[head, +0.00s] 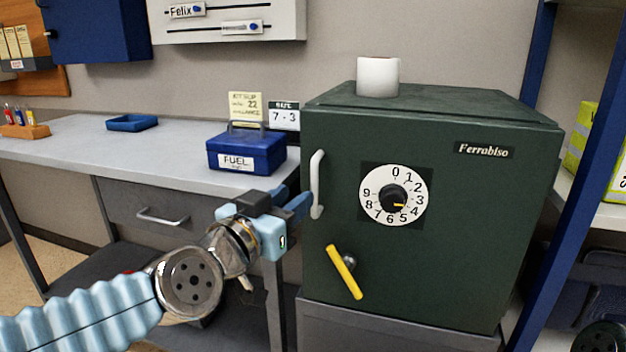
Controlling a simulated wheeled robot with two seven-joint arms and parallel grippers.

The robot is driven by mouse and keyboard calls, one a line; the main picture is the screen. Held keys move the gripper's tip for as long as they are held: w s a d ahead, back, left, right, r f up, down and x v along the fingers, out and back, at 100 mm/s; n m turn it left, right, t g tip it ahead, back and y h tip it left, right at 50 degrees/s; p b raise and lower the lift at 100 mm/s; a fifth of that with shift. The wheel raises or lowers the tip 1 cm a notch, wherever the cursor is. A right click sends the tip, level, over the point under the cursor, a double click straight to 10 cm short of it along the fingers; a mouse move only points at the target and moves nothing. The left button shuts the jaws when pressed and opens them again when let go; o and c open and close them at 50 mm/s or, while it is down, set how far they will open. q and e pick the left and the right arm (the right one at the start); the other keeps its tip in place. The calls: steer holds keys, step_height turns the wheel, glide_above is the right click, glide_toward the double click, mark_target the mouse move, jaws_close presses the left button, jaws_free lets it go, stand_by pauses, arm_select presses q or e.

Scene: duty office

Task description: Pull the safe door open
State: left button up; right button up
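The dark green safe (450,105) stands on a grey base at the right. Its door (460,240) looks closed, flush with the body. A white vertical pull handle (317,185) is on the door's left side. A white number dial (393,196) sits in the middle, its yellow mark near 4. Below the handle, a yellow lever (344,272) is tilted, its top end to the left. My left gripper (297,201) is just left of the handle's lower part, its two blue fingers apart with nothing visible between them. Whether it touches the handle is unclear. My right gripper is not seen.
A white cup-like roll (378,77) stands on the safe. A blue FUEL box (246,152) and two note cards sit on the grey desk (80,140), left of the safe. A blue rack post (580,190) stands close on the right.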

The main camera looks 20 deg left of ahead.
mark_target(313, 183)
arm_select(q)
steer(key=x, duration=0.8)
jaws_close()
